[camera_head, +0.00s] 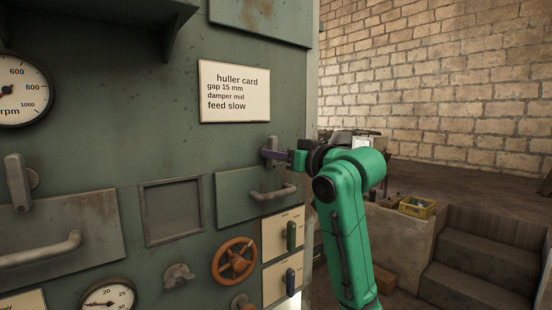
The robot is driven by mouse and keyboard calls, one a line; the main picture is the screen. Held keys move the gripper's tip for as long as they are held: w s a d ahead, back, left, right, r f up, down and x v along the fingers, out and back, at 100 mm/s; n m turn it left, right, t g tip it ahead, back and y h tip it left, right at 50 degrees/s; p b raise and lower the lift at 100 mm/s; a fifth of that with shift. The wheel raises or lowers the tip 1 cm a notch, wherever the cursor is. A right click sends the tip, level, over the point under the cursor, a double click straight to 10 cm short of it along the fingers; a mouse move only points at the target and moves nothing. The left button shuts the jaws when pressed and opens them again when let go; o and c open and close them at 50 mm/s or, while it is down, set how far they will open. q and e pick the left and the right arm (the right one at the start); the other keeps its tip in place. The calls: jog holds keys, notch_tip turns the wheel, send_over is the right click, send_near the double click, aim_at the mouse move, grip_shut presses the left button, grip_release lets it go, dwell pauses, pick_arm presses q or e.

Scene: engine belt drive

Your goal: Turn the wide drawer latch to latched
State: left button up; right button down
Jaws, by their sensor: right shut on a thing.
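A small grey drawer latch (271,143) sits on the green machine panel, above a drawer front (235,205) with a bar handle (272,192). My right gripper (277,155) is shut on this latch; its fingers hide part of it, so its exact angle is hard to tell. A second grey latch (17,182) stands upright at the left, above another drawer front (95,220) with a larger bar handle (42,252), cut off by the picture edge. No label shows which drawer is the wide one. My left gripper is not in view.
A card (234,92) is above the held latch. An orange handwheel (234,261), a recessed panel (171,211) and two switches (291,236) lie below. A yellow crate (417,207) and steps (475,260) are at the right.

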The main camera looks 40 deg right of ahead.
jog(key=shift+s+r+n, duration=0.1)
jog(key=shift+r+n, duration=0.1)
jog(key=shift+n, duration=0.5)
jog(key=c, duration=1.1)
grip_release()
jog(key=shift+o, duration=0.2)
jog(key=shift+s+f, duration=0.1)
jog(key=shift+s, duration=0.05)
jog(key=s+b, duration=0.5)
jog(key=s, duration=0.9)
jog(key=shift+s+a, duration=0.15)
jog(key=shift+s, duration=0.05)
